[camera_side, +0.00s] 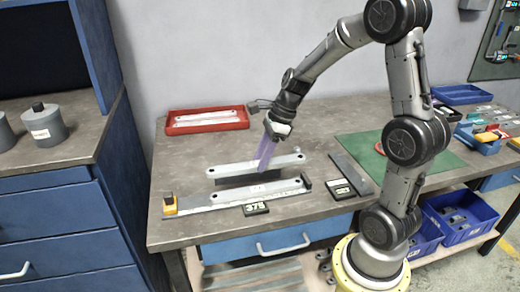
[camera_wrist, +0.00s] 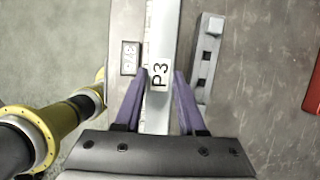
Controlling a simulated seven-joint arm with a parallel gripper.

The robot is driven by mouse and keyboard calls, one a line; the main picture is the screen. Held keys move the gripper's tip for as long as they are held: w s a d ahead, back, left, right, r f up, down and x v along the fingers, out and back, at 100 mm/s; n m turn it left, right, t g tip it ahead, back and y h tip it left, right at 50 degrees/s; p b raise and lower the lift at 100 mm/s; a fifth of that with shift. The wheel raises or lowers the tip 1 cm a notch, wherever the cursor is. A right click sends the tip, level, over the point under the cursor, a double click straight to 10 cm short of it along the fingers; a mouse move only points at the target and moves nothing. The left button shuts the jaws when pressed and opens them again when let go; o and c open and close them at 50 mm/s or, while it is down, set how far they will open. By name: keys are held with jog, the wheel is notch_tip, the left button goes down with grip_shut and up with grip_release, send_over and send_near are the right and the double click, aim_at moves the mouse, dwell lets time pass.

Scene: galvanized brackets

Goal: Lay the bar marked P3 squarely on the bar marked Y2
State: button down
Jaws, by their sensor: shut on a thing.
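My gripper (camera_side: 263,168) is shut on the P3 bar (camera_side: 230,169), a long pale bar with a hole near its ends. In the wrist view the purple fingers (camera_wrist: 161,78) flank the P3 bar (camera_wrist: 163,35) beside its mark. In the side view a second pale bar (camera_side: 225,199) lies in front of and below the held bar, roughly parallel. It is probably Y2, but its mark is too small to read. The held bar seems raised; the exact gap and the overlap between the bars cannot be told.
A small display (camera_side: 256,209) stands before the lower bar, with a yellow-black block (camera_side: 170,204) at its left end. A grey block with dark square openings (camera_wrist: 208,50) lies alongside. Behind is a red tray (camera_side: 174,130) holding bars. A dark flat bar (camera_side: 350,173) lies right.

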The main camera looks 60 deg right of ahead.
send_over(256, 189)
jog(key=s, duration=0.1)
jog(key=shift+d+f, duration=0.25)
jog(key=shift+f, duration=0.95)
jog(key=shift+d+f, duration=0.2)
jog(key=shift+f, duration=0.95)
jog(key=shift+f, duration=1.4)
dwell(0.5)
jog(key=shift+c, duration=2.1)
grip_release()
jog(key=shift+r, duration=3)
